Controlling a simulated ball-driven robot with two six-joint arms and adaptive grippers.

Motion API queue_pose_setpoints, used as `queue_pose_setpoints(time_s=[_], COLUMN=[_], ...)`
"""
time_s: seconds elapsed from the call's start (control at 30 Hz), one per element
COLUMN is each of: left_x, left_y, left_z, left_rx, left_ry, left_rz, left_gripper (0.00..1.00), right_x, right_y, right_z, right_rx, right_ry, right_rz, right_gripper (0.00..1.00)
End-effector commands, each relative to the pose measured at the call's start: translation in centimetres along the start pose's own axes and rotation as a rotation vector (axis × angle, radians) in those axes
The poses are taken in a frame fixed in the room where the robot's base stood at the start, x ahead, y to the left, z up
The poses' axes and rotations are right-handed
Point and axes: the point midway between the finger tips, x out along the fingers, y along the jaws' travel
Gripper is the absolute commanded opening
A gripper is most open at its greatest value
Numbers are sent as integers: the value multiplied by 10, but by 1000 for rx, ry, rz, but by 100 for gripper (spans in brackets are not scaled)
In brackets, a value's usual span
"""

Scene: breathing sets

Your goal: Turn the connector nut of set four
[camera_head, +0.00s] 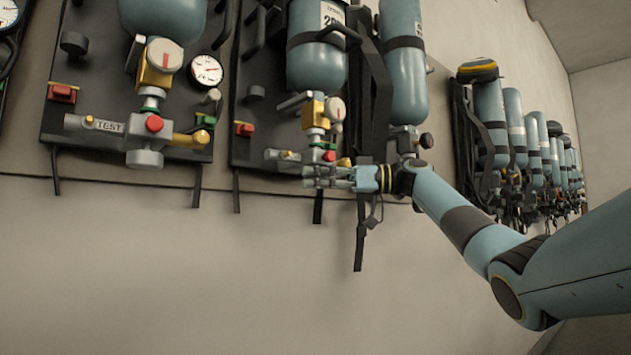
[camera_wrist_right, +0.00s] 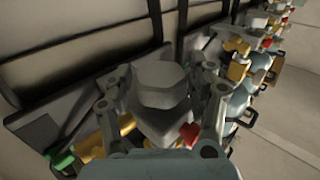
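My right gripper (camera_head: 318,176) is at the lower valve fittings of the middle breathing set, below its blue cylinder (camera_head: 317,45). In the right wrist view its two fingers (camera_wrist_right: 165,80) stand apart, one on each side of a grey angular connector piece (camera_wrist_right: 163,88). I cannot tell whether the fingers touch it. In the head view the fingers cover part of the fittings. A yellow valve block (camera_head: 314,112) with a round knob (camera_head: 335,110) sits just above. No number four is legible on any set. My left gripper is not in view.
A set with a TEST fitting (camera_head: 105,125) and a gauge (camera_head: 207,70) hangs on the left. Black straps (camera_head: 362,235) hang beside my right gripper. More sets (camera_head: 515,130) line the wall to the right. The wall below the sets is bare.

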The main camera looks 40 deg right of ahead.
Motion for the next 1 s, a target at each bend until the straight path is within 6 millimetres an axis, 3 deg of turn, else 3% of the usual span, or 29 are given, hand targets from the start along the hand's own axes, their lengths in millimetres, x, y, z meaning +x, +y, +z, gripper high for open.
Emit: queue_pose_setpoints(time_s=[0.07, 0.33, 0.47, 0.8, 1.0], left_x=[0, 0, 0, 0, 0], left_y=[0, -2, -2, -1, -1], left_z=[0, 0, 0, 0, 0], left_rx=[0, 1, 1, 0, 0], left_ry=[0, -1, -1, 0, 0], left_rz=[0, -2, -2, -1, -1], left_gripper=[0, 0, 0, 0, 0], right_x=[0, -1, -11, -83, -112], right_y=[0, 0, 1, 1, 1], right_z=[0, 0, 0, 1, 1], right_rx=[0, 0, 1, 2, 2], right_ry=[0, 1, -1, -3, -1], right_rz=[0, 1, 2, 4, 2], right_gripper=[71, 71, 71, 71, 71])
